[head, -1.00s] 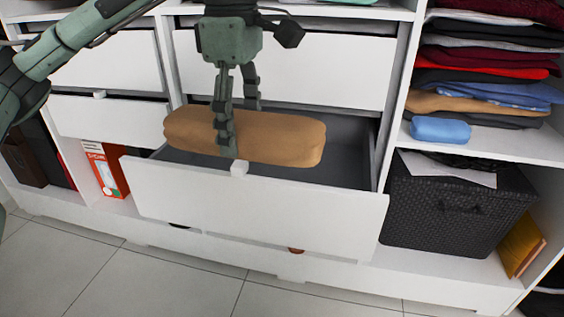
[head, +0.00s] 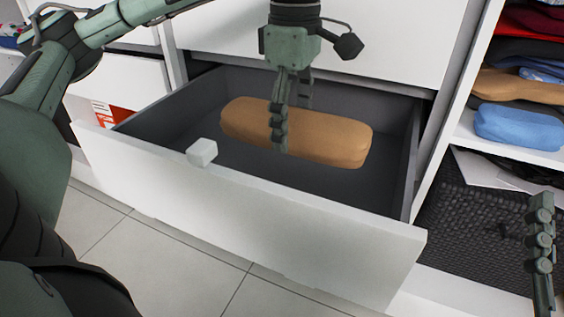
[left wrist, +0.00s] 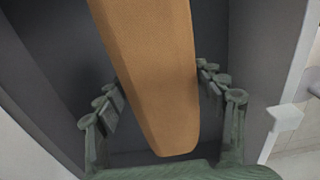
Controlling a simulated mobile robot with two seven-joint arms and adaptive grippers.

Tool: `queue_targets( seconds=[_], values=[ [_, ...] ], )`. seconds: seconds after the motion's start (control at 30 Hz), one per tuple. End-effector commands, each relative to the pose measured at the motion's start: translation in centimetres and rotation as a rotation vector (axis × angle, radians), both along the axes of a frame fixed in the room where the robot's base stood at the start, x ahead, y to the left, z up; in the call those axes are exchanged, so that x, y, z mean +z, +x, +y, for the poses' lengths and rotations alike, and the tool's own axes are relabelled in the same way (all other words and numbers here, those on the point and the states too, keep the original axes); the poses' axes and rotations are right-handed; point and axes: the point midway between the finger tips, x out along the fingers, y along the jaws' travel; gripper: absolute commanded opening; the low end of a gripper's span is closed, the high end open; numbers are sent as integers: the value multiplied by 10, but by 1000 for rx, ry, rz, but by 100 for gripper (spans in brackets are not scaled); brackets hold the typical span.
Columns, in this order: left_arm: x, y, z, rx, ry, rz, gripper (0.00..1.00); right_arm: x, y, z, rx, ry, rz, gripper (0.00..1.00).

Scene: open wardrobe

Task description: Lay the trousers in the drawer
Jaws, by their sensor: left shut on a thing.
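The trousers (head: 340,140) are a folded tan bundle, lying lengthwise inside the outline of the open drawer (head: 245,215). The drawer has a white front and a dark grey inside. My left gripper (head: 288,130) comes down from above and is shut on the bundle near its middle, one finger on each side. In the left wrist view the trousers (left wrist: 155,70) run between the fingers, over grey drawer surfaces. I cannot tell whether the bundle touches the drawer floor. My right gripper (head: 541,245) shows only in part at the right edge, and its opening is unclear.
A white knob (head: 202,152) stands on the drawer front. Closed white drawers are above and to the left. At right, a shelf holds folded clothes and a blue bundle (head: 518,127), with a dark woven basket (head: 470,225) below. The tiled floor in front is clear.

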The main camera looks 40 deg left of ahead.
Motion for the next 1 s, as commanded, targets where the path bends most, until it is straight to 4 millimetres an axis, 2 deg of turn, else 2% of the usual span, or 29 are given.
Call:
queue_targets(
  seconds=[0.13,0.3,0.4,0.57,0.8,1.0],
  values=[
    [-16,0,0,0,0,1,34,15,-10,0,7,40,-87,40],
    [-48,-1,0,1,0,2,34,25,-17,-5,1,66,-169,40],
    [-61,0,0,0,0,0,34,30,-20,-7,-2,76,-203,40],
    [-72,0,0,0,-1,0,34,33,-22,-9,-4,85,-231,40],
    [-103,0,0,1,-1,0,34,40,-30,-13,-10,108,-304,40],
    [-105,0,0,0,-1,-1,34,42,-31,-14,-10,111,-312,40]
  ],
)
